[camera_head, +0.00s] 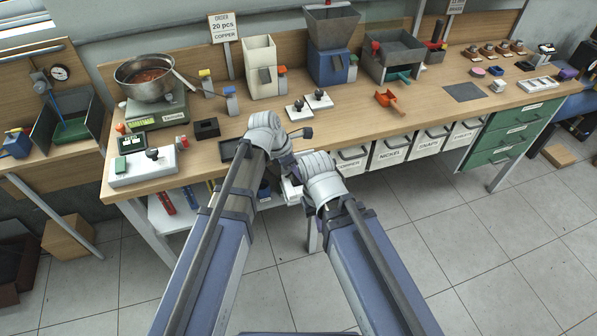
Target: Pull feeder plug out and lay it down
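I cannot tell for certain which part is the feeder plug. A cream feeder (262,72) and a blue feeder (329,66) with a grey hopper stand upright at the back of the bench. A small grey piece with a red top (282,78) stands beside the cream feeder, and a similar green-topped piece (352,66) is beside the blue one. My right gripper (291,189) is low at the bench's front edge, mostly hidden by its own wrist. My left gripper (301,133) shows only as a small dark part past its wrist. Neither opening can be made out.
A scale (157,112) bears a metal bowl (146,84) at the left. Labelled bins (391,150) hang under the front edge. The bench's middle right has free room.

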